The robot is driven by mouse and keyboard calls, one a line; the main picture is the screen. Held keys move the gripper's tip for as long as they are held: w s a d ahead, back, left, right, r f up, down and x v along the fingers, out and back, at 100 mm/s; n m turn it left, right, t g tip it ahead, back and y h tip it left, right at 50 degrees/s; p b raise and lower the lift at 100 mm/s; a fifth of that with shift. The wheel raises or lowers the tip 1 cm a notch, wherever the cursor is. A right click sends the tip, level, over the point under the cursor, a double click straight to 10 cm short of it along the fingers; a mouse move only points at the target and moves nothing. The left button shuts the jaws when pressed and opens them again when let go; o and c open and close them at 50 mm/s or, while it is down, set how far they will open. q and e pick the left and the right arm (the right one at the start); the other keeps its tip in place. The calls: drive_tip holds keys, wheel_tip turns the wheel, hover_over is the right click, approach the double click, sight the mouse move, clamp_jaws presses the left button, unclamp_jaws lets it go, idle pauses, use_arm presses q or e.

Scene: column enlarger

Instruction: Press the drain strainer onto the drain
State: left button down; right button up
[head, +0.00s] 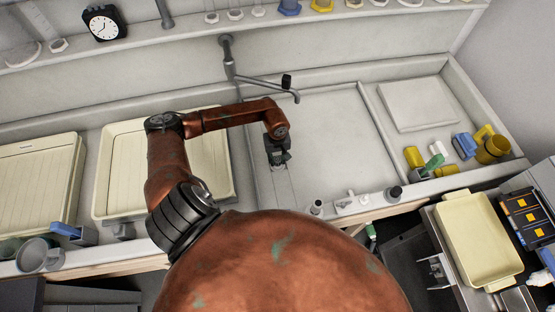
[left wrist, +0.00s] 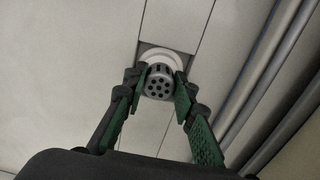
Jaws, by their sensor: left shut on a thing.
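My left gripper (head: 279,163) points down at the left part of the wide grey sink (head: 325,125). In the left wrist view my left gripper (left wrist: 160,90) has its green-padded fingers closed on both sides of the drain strainer (left wrist: 159,88). The strainer is a small grey round piece with several dark holes in its face. A pale round ring (left wrist: 161,58) shows right behind it, over a darker square patch. I cannot tell whether the ring is the drain, or whether the strainer touches it. In the head view the gripper hides the strainer. My right gripper is not in view.
A tap (head: 265,84) reaches over the sink's back. Cream trays (head: 108,160) stand on the left. Yellow and blue vessels (head: 490,147) stand at the right, and small bottles (head: 395,193) along the front edge. The sink's middle is clear.

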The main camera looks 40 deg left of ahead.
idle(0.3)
use_arm(q)
drive_tip(key=c, duration=1.5)
unclamp_jaws()
drive_tip(key=shift+o, duration=0.2)
drive_tip(key=shift+o, duration=1.1)
drive_tip(key=shift+r, duration=0.1)
drive_tip(key=shift+r+p, duration=0.4)
drive_tip(key=shift+r, duration=0.35)
drive_tip(key=shift+r, duration=0.35)
